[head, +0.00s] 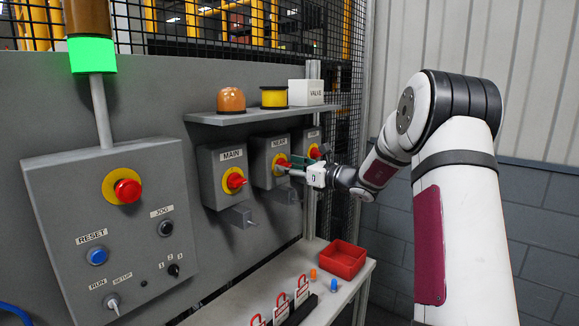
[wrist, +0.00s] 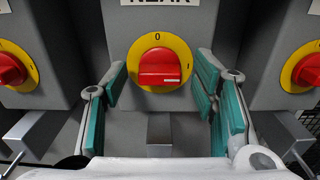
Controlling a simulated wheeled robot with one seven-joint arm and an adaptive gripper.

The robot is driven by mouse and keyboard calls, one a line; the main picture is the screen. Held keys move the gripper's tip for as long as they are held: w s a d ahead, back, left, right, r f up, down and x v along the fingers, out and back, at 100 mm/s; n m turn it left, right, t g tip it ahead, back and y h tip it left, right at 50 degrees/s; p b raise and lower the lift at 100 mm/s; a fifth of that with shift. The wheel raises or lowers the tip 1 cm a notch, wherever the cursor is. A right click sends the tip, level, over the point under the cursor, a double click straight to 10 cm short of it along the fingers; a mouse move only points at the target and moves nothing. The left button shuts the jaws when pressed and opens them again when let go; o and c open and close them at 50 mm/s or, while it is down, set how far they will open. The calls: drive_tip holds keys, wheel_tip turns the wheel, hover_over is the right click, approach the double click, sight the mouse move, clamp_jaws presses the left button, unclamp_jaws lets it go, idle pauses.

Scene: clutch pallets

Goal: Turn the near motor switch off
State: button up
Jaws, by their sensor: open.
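The near motor switch is the grey box (head: 262,156) labelled NEAR, the middle of three. Its red knob (wrist: 160,67) sits on a yellow plate (wrist: 149,40) with a 0 at the upper left. The knob's grip bar lies about level in the wrist view. My gripper (wrist: 168,84) is open, with green finger pads on both sides of the knob and apart from it.
Grey hasps (head: 239,216) stick out below. A shelf (head: 262,115) is above, and a red bin (head: 343,259) stands on the bench.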

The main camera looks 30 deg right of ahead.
drive_tip(key=shift+w+a, duration=0.1)
drive_tip(key=shift+w, duration=0.15)
drive_tip(key=c, duration=1.2)
drive_tip(key=shift+o, duration=0.2)
